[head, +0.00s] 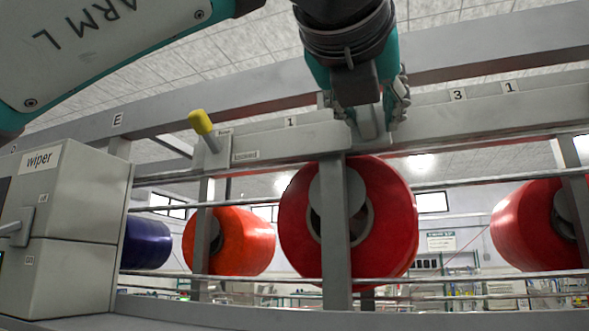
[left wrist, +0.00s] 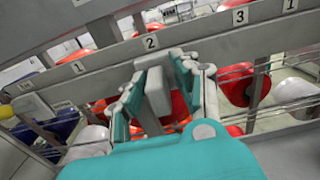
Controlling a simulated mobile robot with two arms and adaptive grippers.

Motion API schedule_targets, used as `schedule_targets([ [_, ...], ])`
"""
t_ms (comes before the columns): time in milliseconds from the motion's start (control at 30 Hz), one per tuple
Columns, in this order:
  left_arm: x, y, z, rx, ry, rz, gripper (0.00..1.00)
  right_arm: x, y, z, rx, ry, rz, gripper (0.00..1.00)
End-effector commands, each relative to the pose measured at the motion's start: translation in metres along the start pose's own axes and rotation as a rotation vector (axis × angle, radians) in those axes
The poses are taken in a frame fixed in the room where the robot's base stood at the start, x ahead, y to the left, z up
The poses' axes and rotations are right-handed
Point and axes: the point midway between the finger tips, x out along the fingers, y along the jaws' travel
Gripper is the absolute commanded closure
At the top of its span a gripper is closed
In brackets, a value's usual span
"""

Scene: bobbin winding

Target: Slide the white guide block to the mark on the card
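The white guide block (head: 370,124) sits on the pale rail above the large red bobbin. In the left wrist view the block (left wrist: 158,91) stands between the two fingers of my left gripper. My left gripper (head: 368,102) reaches down from above with its fingers either side of the block; it looks open, with a slim gap at the block's right side in the left wrist view. Number cards 1 (head: 290,121), 3 (head: 458,95) and 1 (head: 510,87) show on the beam; card 2 (left wrist: 150,42) shows only in the left wrist view. I cannot make out a mark.
A grey box labelled wiper (head: 75,205) stands at the left. A yellow-knobbed lever (head: 201,124) rises left of the block. Red (head: 392,220), orange (head: 235,245) and blue (head: 146,243) bobbins hang behind thin horizontal rods. A grey upright (head: 336,235) stands below the block.

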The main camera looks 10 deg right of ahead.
Motion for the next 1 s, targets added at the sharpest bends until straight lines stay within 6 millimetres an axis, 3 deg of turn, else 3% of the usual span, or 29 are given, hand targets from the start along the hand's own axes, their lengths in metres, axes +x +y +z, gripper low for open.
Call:
schedule_targets([
  [200,0.000,0.001,0.000,-0.001,0.001,0.001,0.60,-0.001,0.014,0.014,-0.003,-0.022,0.017,1.00],
  [433,-0.009,0.000,0.001,0.001,0.000,0.000,0.60,-0.001,0.011,0.014,0.000,-0.021,0.014,1.00],
  [800,-0.083,0.001,0.001,0.001,-0.002,0.000,0.60,-0.001,0.010,0.012,-0.001,-0.019,0.012,1.00],
  [1000,-0.111,0.001,0.000,-0.001,0.000,0.000,0.60,-0.001,0.010,0.012,-0.001,-0.018,0.012,1.00],
])
